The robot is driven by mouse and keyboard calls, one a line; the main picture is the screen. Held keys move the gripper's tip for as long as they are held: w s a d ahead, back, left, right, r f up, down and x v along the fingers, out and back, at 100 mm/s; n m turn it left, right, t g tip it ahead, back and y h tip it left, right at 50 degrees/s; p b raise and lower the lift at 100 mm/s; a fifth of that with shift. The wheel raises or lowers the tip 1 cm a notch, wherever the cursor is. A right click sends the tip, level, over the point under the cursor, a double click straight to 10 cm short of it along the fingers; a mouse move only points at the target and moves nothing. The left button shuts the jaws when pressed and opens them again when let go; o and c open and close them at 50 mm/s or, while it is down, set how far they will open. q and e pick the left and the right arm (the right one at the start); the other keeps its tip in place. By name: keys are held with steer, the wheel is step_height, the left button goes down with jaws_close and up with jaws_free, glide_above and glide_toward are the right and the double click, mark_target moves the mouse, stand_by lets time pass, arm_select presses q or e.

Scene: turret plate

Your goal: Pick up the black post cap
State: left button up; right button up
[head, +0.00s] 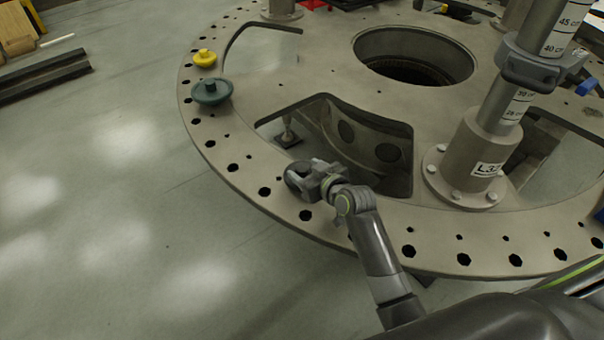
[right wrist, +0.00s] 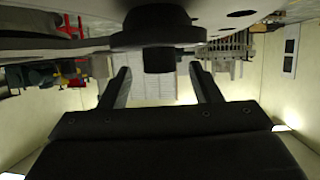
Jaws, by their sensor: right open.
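The black post cap (right wrist: 158,36) shows in the right wrist view as a dark disc with a short round knob, against the turret plate. In the head view it is the dark round piece (head: 294,172) on the plate, left of the large cut-out and partly covered by my gripper. My right gripper (head: 312,180) is at the cap. In the right wrist view its jaws (right wrist: 160,74) are open, one finger on each side of the knob, with gaps showing on both sides. My left gripper is not in view.
The turret plate (head: 262,212) has bolt holes along its rim and large cut-outs. A teal cap (head: 211,92) and a yellow cap (head: 205,58) sit at its left edge. A thick post (head: 480,150) stands right of my gripper. The floor at left is mostly clear.

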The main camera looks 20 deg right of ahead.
steer(key=shift+w+a+f, duration=0.15)
steer(key=shift+w+f, duration=0.05)
steer(key=shift+w, duration=0.2)
steer(key=shift+c, duration=0.4)
